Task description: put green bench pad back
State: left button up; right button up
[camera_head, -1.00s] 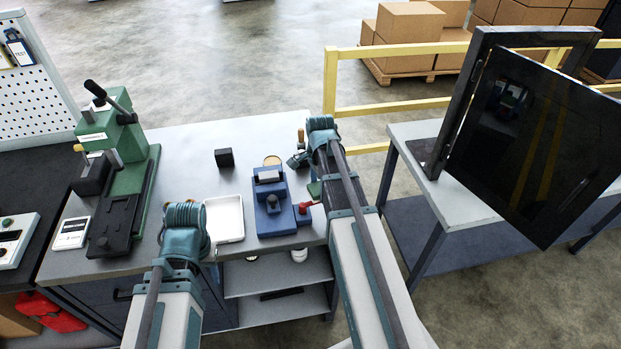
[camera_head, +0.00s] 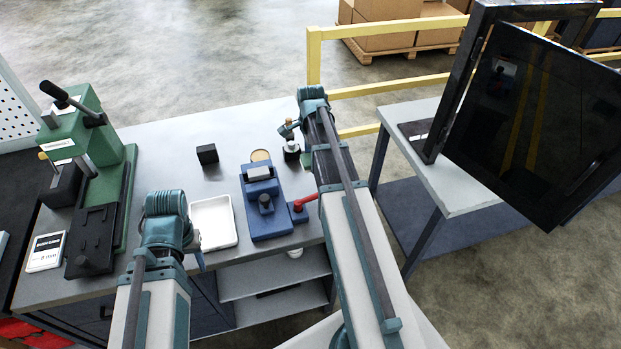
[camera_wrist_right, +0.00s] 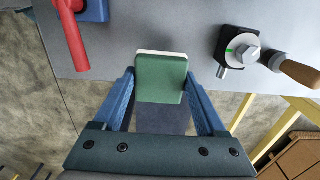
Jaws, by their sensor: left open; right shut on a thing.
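The green bench pad (camera_wrist_right: 161,78) is a small green block with a pale far edge. In the right wrist view it sits between the fingers of my right gripper (camera_wrist_right: 160,88), which is shut on it, over the bench's edge. I cannot tell whether it touches the bench top. In the head view only a green sliver of the pad (camera_head: 306,160) shows beside my right arm, which hides most of that gripper. My left gripper (camera_head: 198,258) is open, partly hidden by its arm, near the white tray (camera_head: 213,224).
A black block with a knob and wooden handle (camera_wrist_right: 241,49) stands close to the pad. A blue fixture (camera_head: 265,203) with a red lever (camera_head: 305,202) is nearby. A green press (camera_head: 98,165) and black cube (camera_head: 207,154) stand further left. A yellow rail (camera_head: 380,88) runs behind.

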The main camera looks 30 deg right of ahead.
aim_at(311, 180)
pick_arm(q)
notch_tip(311, 180, down, 3)
jog(key=shift+f+b, duration=0.15)
jog(key=shift+b, duration=0.85)
pick_arm(e)
notch_tip(311, 180, down, 3)
jog(key=shift+f, duration=0.15)
pick_arm(q)
jog(key=shift+f, duration=0.1)
notch_tip(311, 180, down, 4)
jog(key=b, duration=0.3)
jog(key=shift+r+b, duration=0.25)
jog(key=shift+b, duration=0.1)
pick_arm(e)
notch_tip(311, 180, down, 4)
jog(key=shift+r, duration=0.15)
jog(key=o, duration=1.2)
pick_arm(q)
jog(key=shift+f, duration=0.1)
pick_arm(e)
jog(key=shift+o, duration=0.2)
